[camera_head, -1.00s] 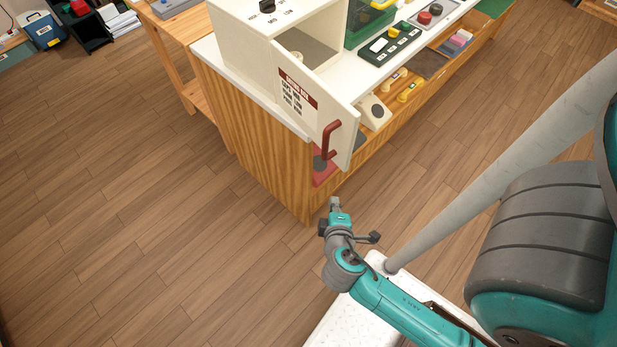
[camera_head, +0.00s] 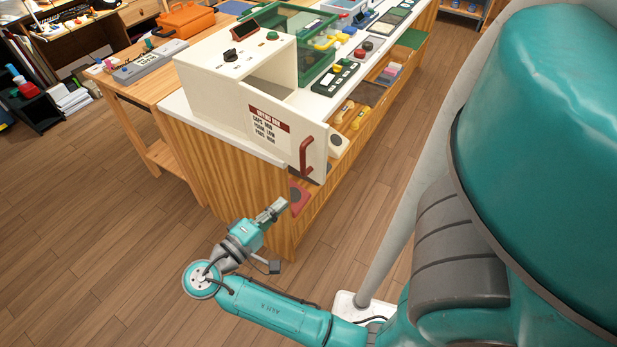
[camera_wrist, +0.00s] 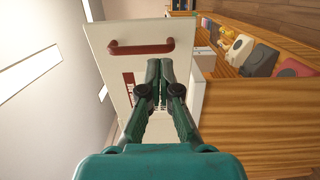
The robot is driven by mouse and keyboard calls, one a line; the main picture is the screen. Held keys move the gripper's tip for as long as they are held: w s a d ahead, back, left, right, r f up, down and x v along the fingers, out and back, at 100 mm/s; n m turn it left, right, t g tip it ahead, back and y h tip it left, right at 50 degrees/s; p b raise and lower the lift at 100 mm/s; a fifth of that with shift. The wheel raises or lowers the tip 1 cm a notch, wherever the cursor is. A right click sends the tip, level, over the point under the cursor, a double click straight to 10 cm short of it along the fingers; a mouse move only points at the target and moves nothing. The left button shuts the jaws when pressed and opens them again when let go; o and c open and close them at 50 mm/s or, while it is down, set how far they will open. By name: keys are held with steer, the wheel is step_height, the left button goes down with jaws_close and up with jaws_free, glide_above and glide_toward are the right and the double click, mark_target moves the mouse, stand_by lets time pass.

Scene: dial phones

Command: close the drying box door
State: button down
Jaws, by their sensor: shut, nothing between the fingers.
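The drying box (camera_head: 205,77) is a cream box on the counter's near end, with a dark knob and a green button on top. Its door (camera_head: 259,118) stands open, swung out past the counter edge, with a printed label and a red handle (camera_head: 306,155). In the wrist view the door (camera_wrist: 116,77) is ahead and left, its red handle (camera_wrist: 142,47) beyond the fingertips. My gripper (camera_head: 281,205) is shut and empty, below the handle and apart from it in the head view. In the wrist view my gripper (camera_wrist: 160,64) overlaps the door's right part; contact cannot be told.
The wooden counter (camera_head: 215,165) carries a green crate (camera_head: 317,62) and a button panel (camera_head: 338,77) beyond the box. An open shelf below holds phone parts. A side table (camera_head: 130,90) stands at left. The wood floor (camera_head: 90,220) at left is clear.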

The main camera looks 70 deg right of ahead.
mark_target(319, 169)
steer(key=x, duration=1.3)
steer(key=shift+s, duration=0.1)
